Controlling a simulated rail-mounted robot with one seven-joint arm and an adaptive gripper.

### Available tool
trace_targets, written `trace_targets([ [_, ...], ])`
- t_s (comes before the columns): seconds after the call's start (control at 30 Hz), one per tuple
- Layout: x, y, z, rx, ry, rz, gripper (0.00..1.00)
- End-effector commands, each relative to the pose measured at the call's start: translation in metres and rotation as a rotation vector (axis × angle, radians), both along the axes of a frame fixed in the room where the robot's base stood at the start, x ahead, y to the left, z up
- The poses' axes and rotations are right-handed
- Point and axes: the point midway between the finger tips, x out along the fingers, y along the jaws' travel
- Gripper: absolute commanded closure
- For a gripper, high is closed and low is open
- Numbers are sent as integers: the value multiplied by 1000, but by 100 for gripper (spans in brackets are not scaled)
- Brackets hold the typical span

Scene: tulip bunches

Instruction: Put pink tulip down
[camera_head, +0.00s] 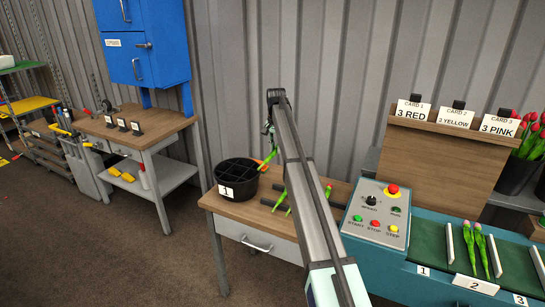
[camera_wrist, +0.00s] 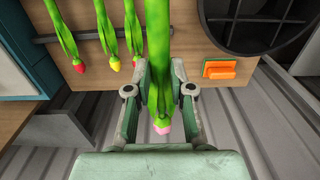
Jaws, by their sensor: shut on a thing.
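In the wrist view, my gripper (camera_wrist: 162,88) is shut on a green tulip stem. The pink bloom (camera_wrist: 162,129) of this pink tulip points back toward the wrist, and its stem runs out over the wooden table (camera_wrist: 185,60). In the head view, my arm hides most of my gripper (camera_head: 269,130), which is above the table beside the black divided bucket (camera_head: 237,167). The bucket's round rim also shows at the top right of the wrist view (camera_wrist: 215,40). Two red tulips (camera_wrist: 80,67) (camera_wrist: 137,67) and a yellow tulip (camera_wrist: 115,65) lie on the table, apart from the held one.
A small orange and green item (camera_wrist: 221,69) is near the bucket. The green conveyor (camera_head: 433,243) holds two pinkish tulips (camera_head: 480,240) in section 2. A control box (camera_head: 378,213) stands beside the table. Cards (camera_head: 412,112) read 3 red, 3 yellow, 3 pink.

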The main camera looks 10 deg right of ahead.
Motion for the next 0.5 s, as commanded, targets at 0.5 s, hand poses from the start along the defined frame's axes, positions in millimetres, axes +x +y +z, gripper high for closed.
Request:
trace_targets([
  [0.5,-107,1,-22,-4,-24,306,100],
])
